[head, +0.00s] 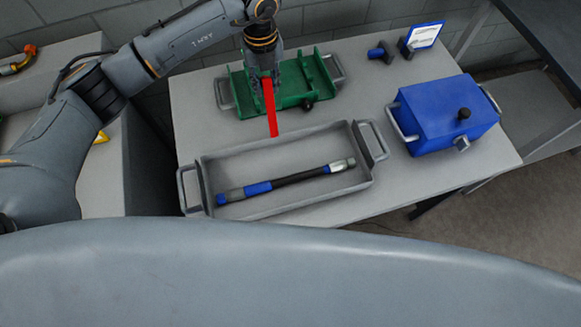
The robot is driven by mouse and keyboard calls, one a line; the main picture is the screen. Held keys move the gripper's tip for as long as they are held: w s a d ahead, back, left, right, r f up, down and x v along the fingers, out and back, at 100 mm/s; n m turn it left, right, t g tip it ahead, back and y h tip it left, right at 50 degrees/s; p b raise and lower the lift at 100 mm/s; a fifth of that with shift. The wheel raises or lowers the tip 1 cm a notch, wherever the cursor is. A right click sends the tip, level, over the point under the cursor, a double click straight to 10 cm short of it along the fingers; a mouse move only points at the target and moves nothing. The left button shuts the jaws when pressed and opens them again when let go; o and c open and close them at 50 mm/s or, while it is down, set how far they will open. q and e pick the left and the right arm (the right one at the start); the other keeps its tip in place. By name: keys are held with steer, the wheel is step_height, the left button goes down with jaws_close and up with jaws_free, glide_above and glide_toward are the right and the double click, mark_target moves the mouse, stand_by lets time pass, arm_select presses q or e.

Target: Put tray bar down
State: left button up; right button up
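A red bar (270,109) shows at the end of my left gripper (265,82). The upper end of the bar is between the fingers, and they look shut on it. The bar points toward the front, and its free end shows over the table between the green fixture (296,88) and the grey tray (226,161). My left gripper is over the left part of the green fixture. I cannot tell whether the bar touches the fixture or the table. My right gripper is not in view.
A blue box (440,112) with a black knob stands on the right of the table (375,85). A blue-framed sign (424,36) and a small blue-black part (380,52) are at the back.

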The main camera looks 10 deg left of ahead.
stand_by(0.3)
arm_select(q)
steer(key=shift+s+d+p, duration=0.3)
steer(key=shift+s+p, duration=0.05)
steer(key=shift+s, duration=0.45)
steer(key=shift+s+d+p, duration=0.3)
steer(key=shift+s+d, duration=0.05)
steer(key=shift+s, duration=0.5)
steer(key=shift+s+d+p, duration=0.25)
steer(key=shift+s+d, duration=0.1)
steer(key=shift+s, duration=0.45)
steer(key=s, duration=0.1)
steer(key=s+d, duration=0.1)
steer(key=s+p, duration=0.1)
steer(key=s, duration=0.1)
steer(key=shift+d+r, duration=0.15)
steer(key=shift+d, duration=0.25)
steer(key=shift+w, duration=0.1)
